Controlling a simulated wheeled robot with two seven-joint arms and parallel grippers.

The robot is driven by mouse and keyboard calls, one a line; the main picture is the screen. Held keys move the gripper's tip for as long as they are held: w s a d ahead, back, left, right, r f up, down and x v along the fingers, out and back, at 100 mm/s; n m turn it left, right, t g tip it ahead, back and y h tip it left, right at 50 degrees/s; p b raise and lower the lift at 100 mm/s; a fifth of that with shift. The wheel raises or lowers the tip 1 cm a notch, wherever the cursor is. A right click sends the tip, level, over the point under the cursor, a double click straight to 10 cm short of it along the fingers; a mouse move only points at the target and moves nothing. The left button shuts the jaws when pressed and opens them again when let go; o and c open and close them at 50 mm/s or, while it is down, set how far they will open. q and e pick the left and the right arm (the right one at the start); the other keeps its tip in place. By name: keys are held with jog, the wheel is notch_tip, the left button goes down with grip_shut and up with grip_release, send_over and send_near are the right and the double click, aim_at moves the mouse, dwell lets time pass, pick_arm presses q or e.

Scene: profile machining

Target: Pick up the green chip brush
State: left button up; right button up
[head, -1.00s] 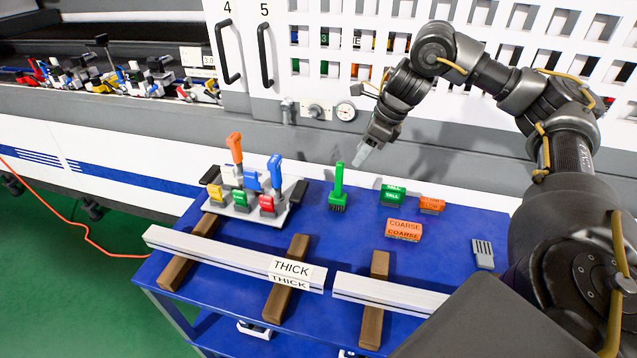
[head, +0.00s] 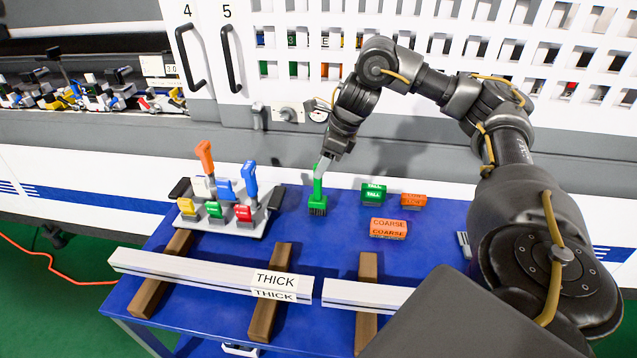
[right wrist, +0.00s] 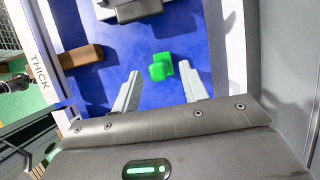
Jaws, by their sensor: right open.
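The green chip brush (head: 317,200) stands upright on the blue table, bristles down, right of the orange- and blue-handled tools. My right gripper (head: 322,168) is at the top of its handle, with its fingers pointing down. In the right wrist view the gripper (right wrist: 160,88) is open, and the green brush (right wrist: 160,68) shows just beyond and between the two fingertips. I cannot tell whether a finger touches it. My left gripper is not in view.
A tool holder (head: 227,222) stands left of the brush. A green TALL block (head: 373,194), an orange block (head: 413,200) and an orange COARSE block (head: 388,228) lie to its right. White profiles (head: 205,277) rest on wooden bars in front. The machine wall is behind.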

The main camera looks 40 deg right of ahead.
aim_at(314, 180)
jog(key=p+x, duration=0.1)
jog(key=x, duration=0.4)
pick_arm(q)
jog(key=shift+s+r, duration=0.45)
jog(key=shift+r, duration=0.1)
pick_arm(e)
jog(key=shift+s, duration=0.1)
grip_shut()
